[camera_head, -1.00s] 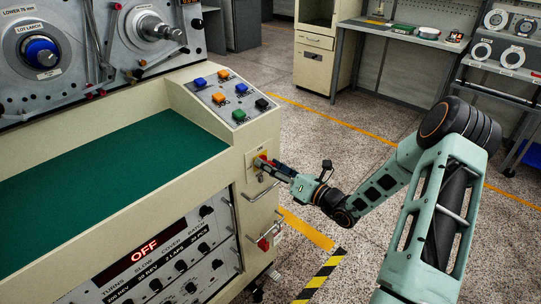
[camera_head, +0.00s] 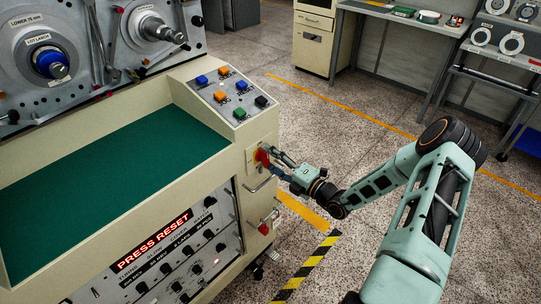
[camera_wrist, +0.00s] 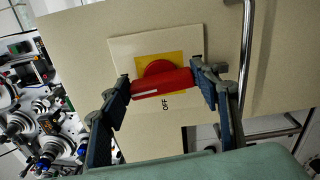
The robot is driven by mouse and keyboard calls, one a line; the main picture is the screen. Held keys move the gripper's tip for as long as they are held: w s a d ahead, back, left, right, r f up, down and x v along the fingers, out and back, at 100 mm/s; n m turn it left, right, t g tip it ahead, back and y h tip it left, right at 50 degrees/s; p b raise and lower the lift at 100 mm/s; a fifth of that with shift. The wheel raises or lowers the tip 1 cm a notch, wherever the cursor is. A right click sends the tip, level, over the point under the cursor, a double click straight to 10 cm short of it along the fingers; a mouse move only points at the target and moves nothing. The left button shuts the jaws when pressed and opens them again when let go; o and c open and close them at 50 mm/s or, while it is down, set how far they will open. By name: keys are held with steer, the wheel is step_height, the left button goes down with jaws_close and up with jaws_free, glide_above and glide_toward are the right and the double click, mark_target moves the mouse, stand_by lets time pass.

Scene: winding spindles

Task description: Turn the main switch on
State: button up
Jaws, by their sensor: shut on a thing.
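The main switch is a red rotary handle (camera_head: 262,157) on a yellow plate, on the right end of the cream machine. In the wrist view the red handle (camera_wrist: 162,82) lies across the yellow plate (camera_wrist: 180,60), above a sideways "OFF" label (camera_wrist: 165,104). My gripper (camera_head: 272,160) is at the switch. In the wrist view my gripper (camera_wrist: 161,83) has one finger at each end of the handle and is shut on it. The machine's display (camera_head: 153,240) reads "PRESS RESET" in red.
A panel of coloured push buttons (camera_head: 230,95) sits above the switch. A metal bar handle (camera_wrist: 247,70) stands beside the switch plate. A second red handle (camera_head: 264,228) is lower on the same end. Open floor (camera_head: 330,130) lies to the right.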

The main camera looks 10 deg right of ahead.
steer(key=shift+m, duration=0.6)
steer(key=o, duration=1.2)
steer(key=shift+c, duration=0.2)
steer(key=v, duration=1.2)
